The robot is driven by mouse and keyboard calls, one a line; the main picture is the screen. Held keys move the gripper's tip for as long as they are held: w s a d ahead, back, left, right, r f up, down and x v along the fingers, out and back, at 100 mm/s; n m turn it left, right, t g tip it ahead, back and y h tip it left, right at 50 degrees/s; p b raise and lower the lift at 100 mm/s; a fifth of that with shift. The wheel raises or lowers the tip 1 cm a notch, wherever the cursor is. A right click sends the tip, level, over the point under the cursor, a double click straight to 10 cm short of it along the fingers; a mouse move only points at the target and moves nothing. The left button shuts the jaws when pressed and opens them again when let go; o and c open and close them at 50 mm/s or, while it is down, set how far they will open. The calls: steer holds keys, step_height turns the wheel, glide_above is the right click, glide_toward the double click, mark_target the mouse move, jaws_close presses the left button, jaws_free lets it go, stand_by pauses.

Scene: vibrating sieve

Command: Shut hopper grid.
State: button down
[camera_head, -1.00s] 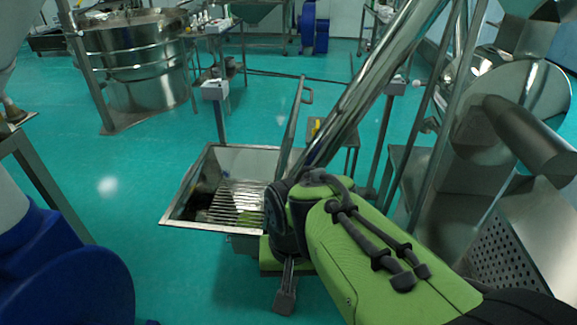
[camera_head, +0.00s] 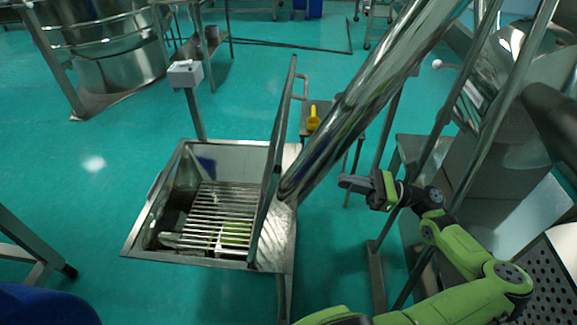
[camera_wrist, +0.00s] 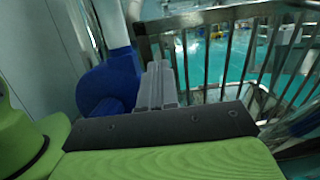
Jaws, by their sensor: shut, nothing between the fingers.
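The steel hopper (camera_head: 130,238) stands left of centre in the head view, its top open, with a row of bars (camera_head: 225,205) lying inside it. The hinged hopper grid (camera_head: 272,165) stands raised at the hopper's right side, seen nearly edge-on. Its handle (camera_head: 305,88) sticks out to the right near the top. In the wrist view, upright bars in a steel frame (camera_wrist: 215,17), probably the raised grid, stand beyond the fingers. My gripper (camera_head: 346,182) is shut and empty, right of the raised grid and apart from it. Its grey fingers show in the wrist view (camera_wrist: 157,85).
A thick shiny slanted tube (camera_head: 350,110) rises from beside the hopper between the grid and my gripper. A small table with a yellow object (camera_head: 313,118) stands behind. A post with a grey box (camera_head: 186,74) is behind the hopper. Floor is free left of the hopper.

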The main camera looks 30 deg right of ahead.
steer(key=b, duration=0.3)
glide_toward(281, 153)
steer(key=w+a+f, duration=0.2)
steer(key=w+a, duration=0.1)
steer(key=a, duration=0.3)
steer(key=shift+w+a+r, duration=0.1)
steer(key=shift+a+r, duration=0.05)
steer(key=shift+r, duration=0.25)
